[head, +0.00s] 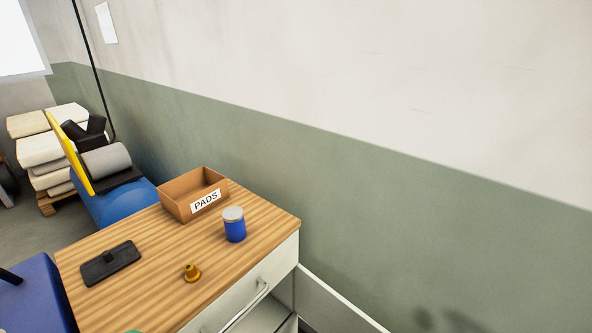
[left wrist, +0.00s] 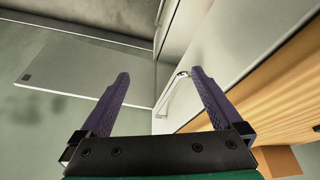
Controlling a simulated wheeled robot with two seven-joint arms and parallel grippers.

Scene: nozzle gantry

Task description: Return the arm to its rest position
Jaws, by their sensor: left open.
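My left gripper (left wrist: 160,74) shows in the left wrist view, with its two purple fingers spread wide and nothing held between them. A metal bar handle (left wrist: 172,92) on a pale drawer front appears beyond the gap, near the right finger; I cannot tell how far off it is. In the head view the same kind of handle (head: 245,308) is on the front of the wood-topped cabinet (head: 150,290). Neither gripper is clearly visible in the head view. My right gripper is in neither view.
On the top stand a PADS box (head: 180,208), a blue jar (head: 235,228), a brass nozzle-like piece (head: 191,273) and a black flat tool (head: 110,263). An open panel (head: 340,303) juts out below the drawer. A wall (head: 420,210) closes off the right.

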